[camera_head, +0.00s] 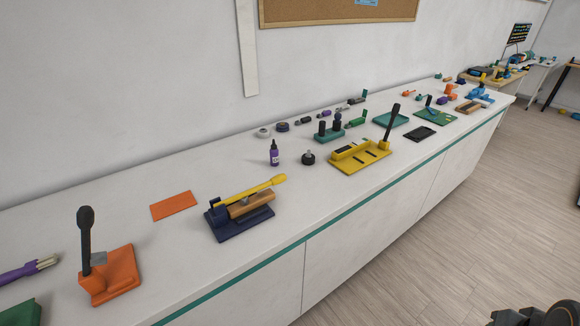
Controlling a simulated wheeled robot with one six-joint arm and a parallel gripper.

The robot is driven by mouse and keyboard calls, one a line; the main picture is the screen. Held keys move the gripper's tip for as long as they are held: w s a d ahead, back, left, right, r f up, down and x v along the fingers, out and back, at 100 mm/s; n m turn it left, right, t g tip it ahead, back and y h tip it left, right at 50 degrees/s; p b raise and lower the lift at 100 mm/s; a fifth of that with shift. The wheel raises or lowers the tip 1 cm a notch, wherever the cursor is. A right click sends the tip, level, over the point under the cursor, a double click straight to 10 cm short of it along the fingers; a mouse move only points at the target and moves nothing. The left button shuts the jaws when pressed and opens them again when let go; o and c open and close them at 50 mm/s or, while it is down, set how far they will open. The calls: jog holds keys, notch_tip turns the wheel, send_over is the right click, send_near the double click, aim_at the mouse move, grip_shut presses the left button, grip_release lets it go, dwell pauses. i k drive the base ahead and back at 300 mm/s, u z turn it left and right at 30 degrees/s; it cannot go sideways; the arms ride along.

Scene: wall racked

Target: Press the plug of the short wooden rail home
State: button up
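A short wooden block (253,205) lies in a dark blue fixture (240,226) on the white bench, under a yellow lever (255,187). A small grey part sits on or by the block. A second small wooden piece (468,107) lies farther along the bench. I cannot tell which of the two is the short wooden rail. I cannot make out a plug on either, nor how deep one sits. No fingers of my gripper show. A dark part of my own body is cut off at the lower right corner.
An orange fixture with a black handle (112,274) stands at the near left, by an orange plate (173,205). A yellow fixture (360,157) with an upright black lever stands mid-bench. Small parts and a purple bottle (274,153) stand behind.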

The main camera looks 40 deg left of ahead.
aim_at(243, 198)
jog(key=u, duration=0.45)
jog(key=i, duration=0.95)
jog(key=u, duration=1.35)
jog(key=i, duration=0.5)
jog(key=u, duration=0.6)
